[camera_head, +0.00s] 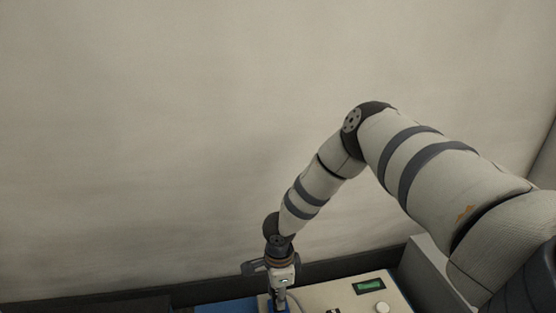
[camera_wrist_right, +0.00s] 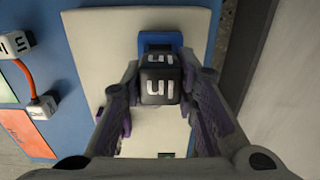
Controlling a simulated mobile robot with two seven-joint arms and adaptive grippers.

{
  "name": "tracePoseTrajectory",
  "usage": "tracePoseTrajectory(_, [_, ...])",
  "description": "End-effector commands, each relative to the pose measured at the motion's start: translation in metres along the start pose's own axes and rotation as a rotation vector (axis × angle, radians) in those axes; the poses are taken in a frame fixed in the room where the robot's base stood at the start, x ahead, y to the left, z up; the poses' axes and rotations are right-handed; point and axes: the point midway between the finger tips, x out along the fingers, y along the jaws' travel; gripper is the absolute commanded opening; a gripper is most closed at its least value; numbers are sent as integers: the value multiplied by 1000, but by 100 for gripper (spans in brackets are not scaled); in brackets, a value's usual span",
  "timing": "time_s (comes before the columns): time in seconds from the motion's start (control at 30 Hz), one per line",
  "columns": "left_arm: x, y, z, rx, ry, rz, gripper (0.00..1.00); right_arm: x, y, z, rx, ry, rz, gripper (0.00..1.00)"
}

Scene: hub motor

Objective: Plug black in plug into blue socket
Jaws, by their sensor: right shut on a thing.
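The black plug (camera_wrist_right: 160,88) is a dark cube with white lettering that reads upside down in the right wrist view. My right gripper (camera_wrist_right: 158,78) is shut on it, with one finger on each side. The blue socket (camera_wrist_right: 158,41) shows just beyond the plug, partly covered by it. I cannot tell whether the plug touches it or sits in it. My left gripper is not in view.
A pale panel (camera_wrist_right: 95,50) lies around the socket, on a blue board (camera_wrist_right: 60,75). White blocks (camera_wrist_right: 42,107) joined by an orange cable lie at the left. In the head view a pale box with a green display (camera_head: 369,287) and knob stands right of the gripper.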

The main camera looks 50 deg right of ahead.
Motion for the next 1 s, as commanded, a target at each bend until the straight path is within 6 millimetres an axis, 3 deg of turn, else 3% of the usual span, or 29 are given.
tracePoseTrajectory(1.0, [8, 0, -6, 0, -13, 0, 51, 18, 0, -1, 2, -1, 0, 0])
